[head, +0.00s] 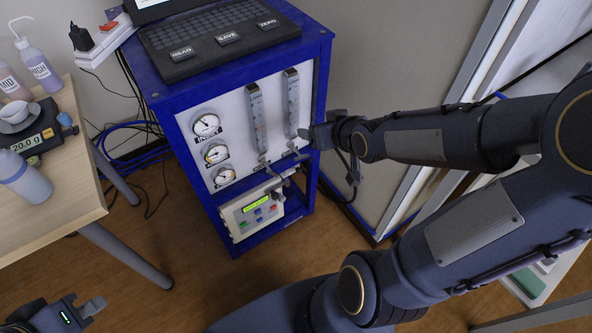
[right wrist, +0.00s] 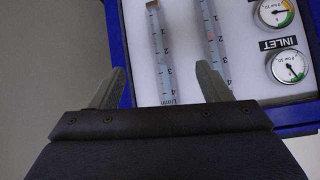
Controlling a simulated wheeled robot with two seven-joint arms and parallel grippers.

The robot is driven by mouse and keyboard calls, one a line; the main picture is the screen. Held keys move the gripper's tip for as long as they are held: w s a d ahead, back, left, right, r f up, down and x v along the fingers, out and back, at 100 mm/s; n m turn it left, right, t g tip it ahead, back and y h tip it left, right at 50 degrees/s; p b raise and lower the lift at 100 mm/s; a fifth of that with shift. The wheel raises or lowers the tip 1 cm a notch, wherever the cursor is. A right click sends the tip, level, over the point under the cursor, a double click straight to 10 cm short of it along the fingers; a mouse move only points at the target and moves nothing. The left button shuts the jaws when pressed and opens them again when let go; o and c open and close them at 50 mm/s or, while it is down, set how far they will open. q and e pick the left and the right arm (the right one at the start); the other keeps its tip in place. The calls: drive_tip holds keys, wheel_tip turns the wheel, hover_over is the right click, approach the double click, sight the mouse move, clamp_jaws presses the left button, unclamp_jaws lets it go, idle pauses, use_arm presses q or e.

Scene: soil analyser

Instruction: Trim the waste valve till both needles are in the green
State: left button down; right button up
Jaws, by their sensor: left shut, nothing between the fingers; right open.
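The analyser's white front panel (head: 233,125) carries three round gauges on the left: a large top gauge (head: 206,125), a middle gauge (head: 216,154) and a bottom gauge (head: 225,176). The needles against their coloured bands are too small to read surely. Two flow tubes stand to their right, with grey fittings below; I cannot tell which is the waste valve. My right gripper (head: 318,133) is in front of the right side of the panel. In the right wrist view its fingers (right wrist: 162,78) are open and empty, with the INLET gauge (right wrist: 288,65) beyond. My left gripper (head: 88,308) is shut and empty at bottom left, away from the analyser.
A controller with a lit green display (head: 256,204) sits low in the blue cabinet frame (head: 170,140). A wooden table (head: 75,190) with bottles and a scale (head: 32,135) is at left. Open floor lies between.

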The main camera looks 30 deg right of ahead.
drive_tip(key=w+d+f+t+y+b, duration=0.1)
drive_tip(key=w+f+t+b, duration=0.15)
drive_tip(key=f+b, duration=0.45)
drive_tip(key=w+d+f+t+b, duration=0.1)
drive_tip(key=w+f+t+b, duration=0.15)
drive_tip(key=f, duration=0.85)
drive_tip(key=t+b, duration=0.3)
drive_tip(key=b, duration=0.2)
approach(298, 153)
drive_tip(key=w, duration=0.2)
use_arm(q)
wheel_tip(298, 153, down, 18)
drive_tip(key=shift+f+b, duration=0.15)
drive_tip(key=shift+b, duration=0.25)
use_arm(e)
drive_tip(key=shift+y, duration=0.4)
drive_tip(key=shift+w+a+f, duration=0.1)
drive_tip(key=shift+w, duration=1.9)
drive_tip(key=shift+w+a+f, duration=0.1)
drive_tip(key=shift+w, duration=1.95)
drive_tip(key=c, duration=1)
use_arm(q)
drive_tip(key=shift+f, duration=0.1)
use_arm(e)
drive_tip(key=shift+m, duration=0.3)
